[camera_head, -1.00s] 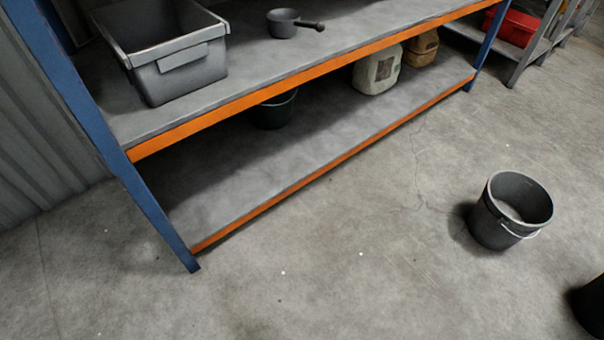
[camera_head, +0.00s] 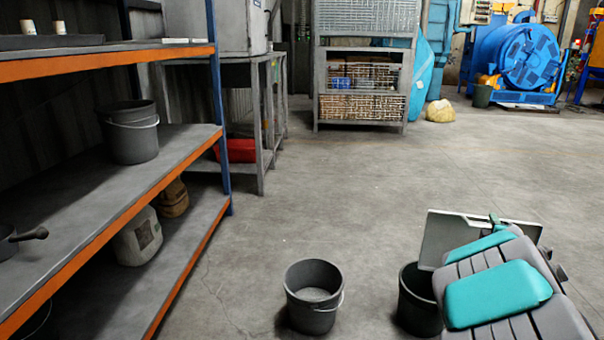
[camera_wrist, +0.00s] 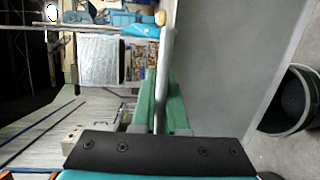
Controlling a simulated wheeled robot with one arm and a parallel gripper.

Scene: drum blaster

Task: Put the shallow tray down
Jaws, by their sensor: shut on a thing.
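The shallow tray (camera_head: 446,238) is a flat grey piece with a pale rim, tilted up on its side at the right of the head view. My gripper (camera_head: 496,222), with green fingers, is at its edge, partly hidden behind my arm. In the wrist view my gripper (camera_wrist: 160,105) is shut on the rim of the tray (camera_wrist: 215,65), whose grey face fills the right part. The tray is held in the air, in front of a dark bucket (camera_head: 413,310) in the head view.
A grey bucket (camera_head: 313,297) stands on the floor left of the dark one. An orange-edged shelf rack (camera_head: 172,163) on the left holds a bucket (camera_head: 132,135) and a canister (camera_head: 138,238). Beyond are a metal stand (camera_head: 262,130) and a blue drum machine (camera_head: 530,58). The middle floor is clear.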

